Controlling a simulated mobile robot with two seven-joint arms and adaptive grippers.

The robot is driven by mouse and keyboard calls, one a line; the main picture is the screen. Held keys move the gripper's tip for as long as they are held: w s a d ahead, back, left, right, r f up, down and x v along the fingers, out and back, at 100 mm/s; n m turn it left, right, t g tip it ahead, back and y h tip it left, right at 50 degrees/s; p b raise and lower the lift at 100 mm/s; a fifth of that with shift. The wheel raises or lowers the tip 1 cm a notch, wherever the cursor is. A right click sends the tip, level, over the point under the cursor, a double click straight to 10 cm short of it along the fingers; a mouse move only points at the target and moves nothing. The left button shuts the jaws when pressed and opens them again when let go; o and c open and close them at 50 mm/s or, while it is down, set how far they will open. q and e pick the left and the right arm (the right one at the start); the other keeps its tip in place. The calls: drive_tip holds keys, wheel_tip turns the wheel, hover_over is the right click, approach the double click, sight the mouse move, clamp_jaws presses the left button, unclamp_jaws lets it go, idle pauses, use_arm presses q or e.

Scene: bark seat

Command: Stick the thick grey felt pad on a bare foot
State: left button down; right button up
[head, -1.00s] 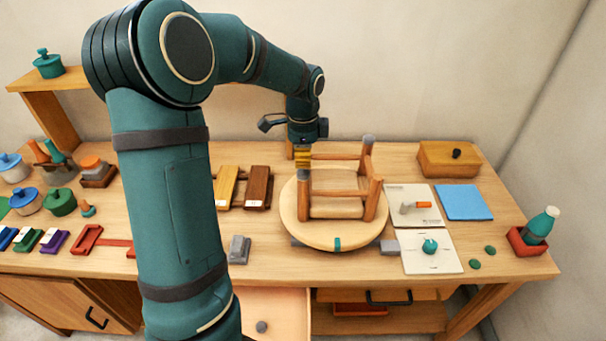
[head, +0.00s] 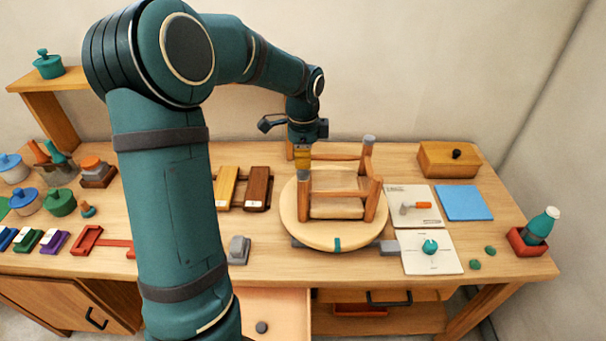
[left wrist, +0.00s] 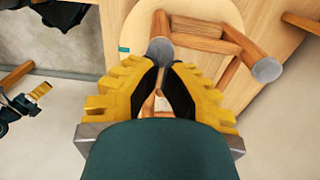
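A small wooden stool (head: 338,207) stands upside down on a round turntable (head: 288,215), legs up. Its back right foot (head: 369,140) has a grey cap. My left gripper (head: 303,170) points down, its yellow fingertips at the top of the stool's front left leg (head: 304,192). In the left wrist view a grey round foot end (left wrist: 160,51) lies right at the fingertips, and another grey foot end (left wrist: 267,69) is to the right. A narrow gap shows between the fingers; whether they grip anything is unclear. My right gripper (left wrist: 40,91) shows small at the left of that view.
A grey block (head: 239,249) stands left of the turntable. White cards (head: 413,206) and a blue sheet (head: 464,202) lie to its right. A wooden box (head: 448,160) stands behind, a red holder with a teal bottle (head: 541,224) at far right. Below, a drawer (head: 275,308) is open.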

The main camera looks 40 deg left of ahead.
sight(303, 173)
use_arm(q)
drive_tip(key=shift+f+b, duration=1.05)
drive_tip(key=shift+f, duration=0.6)
idle(1.0)
drive_tip(key=shift+s+f, duration=0.1)
drive_tip(key=shift+f, duration=0.1)
idle(1.0)
drive_tip(key=shift+r, duration=0.1)
drive_tip(key=shift+r+p, duration=2.5)
drive_tip(key=shift+r, duration=0.55)
